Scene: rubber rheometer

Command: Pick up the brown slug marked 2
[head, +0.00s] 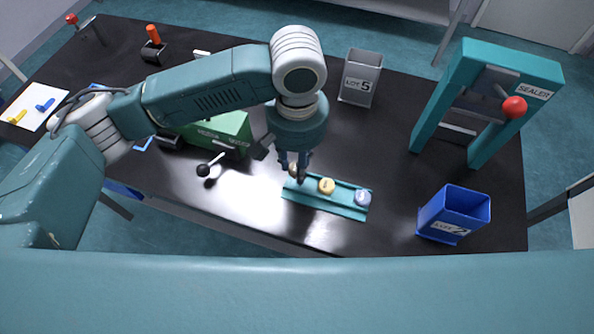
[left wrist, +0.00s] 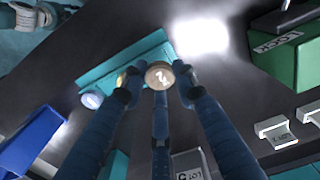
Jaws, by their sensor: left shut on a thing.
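The brown slug marked 2 (left wrist: 160,74) sits between the fingertips of my left gripper (left wrist: 158,88) in the left wrist view, with its number facing the camera. In the head view my left gripper (head: 297,172) points down at the left end of the teal slug tray (head: 340,205). The brown slug is mostly hidden by the fingers there. Whether it is clear of the tray, I cannot tell. A yellow slug (head: 327,185) sits mid-tray and a pale blue slug (head: 363,198) at the right end. My right gripper is not in view.
A blue LOT 2 bin (head: 453,213) stands to the right of the tray. A grey LOT 5 bin (head: 360,78) and a teal sealer press (head: 428,110) with a red knob stand behind. A green machine (head: 222,133) with a black-knobbed lever is left of my gripper.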

